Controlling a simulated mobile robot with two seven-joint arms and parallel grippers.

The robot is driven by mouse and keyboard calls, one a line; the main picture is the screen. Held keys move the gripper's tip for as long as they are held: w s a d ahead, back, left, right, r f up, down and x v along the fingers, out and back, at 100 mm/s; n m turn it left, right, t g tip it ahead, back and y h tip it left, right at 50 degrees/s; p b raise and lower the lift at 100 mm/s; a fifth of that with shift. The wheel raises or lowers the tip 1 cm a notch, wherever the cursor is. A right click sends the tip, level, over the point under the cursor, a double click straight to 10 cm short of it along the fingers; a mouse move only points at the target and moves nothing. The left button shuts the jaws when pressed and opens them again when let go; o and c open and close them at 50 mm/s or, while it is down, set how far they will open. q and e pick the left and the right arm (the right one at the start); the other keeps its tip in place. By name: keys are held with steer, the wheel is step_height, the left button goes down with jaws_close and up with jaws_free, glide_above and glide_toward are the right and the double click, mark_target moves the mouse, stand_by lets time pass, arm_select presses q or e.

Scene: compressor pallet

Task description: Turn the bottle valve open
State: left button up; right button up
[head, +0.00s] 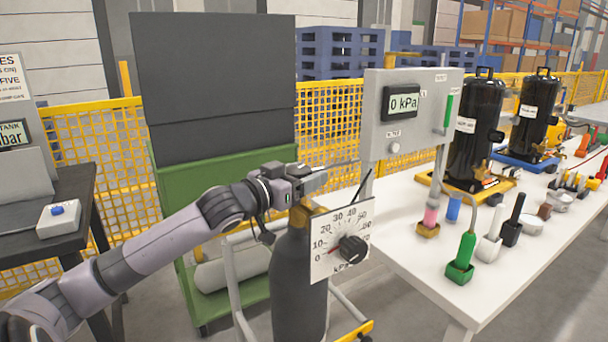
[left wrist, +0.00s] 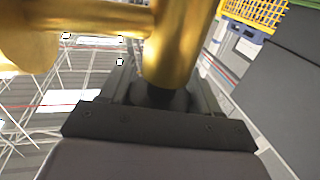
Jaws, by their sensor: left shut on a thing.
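The dark grey gas bottle (head: 290,285) stands upright on a wheeled cart in the middle of the head view. Its brass bottle valve (head: 301,213) is on top, partly hidden by my left gripper. My left gripper (head: 312,181) is at the valve, shut on it. In the left wrist view the brass valve (left wrist: 178,45) is large and close, right against the gripper, with a side arm running left. The fingertips are hard to make out there. A white dial plate (head: 328,262) with a black knob (head: 352,249) hangs beside the bottle. My right gripper is not in view.
A grey panel (head: 378,140) with a display reading 0 kPa stands behind the bottle. A white table (head: 415,275) at right holds black compressors (head: 472,130) and several small tools. A green cart (head: 215,165) and yellow mesh fence (head: 325,125) are behind.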

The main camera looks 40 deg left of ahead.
arm_select(q)
steer(key=shift+y, duration=0.3)
steer(key=o, duration=1)
steer(key=shift+c, duration=0.2)
steer(key=shift+s, duration=0.1)
steer(key=shift+s+f, duration=0.1)
steer(key=shift+s, duration=3.35)
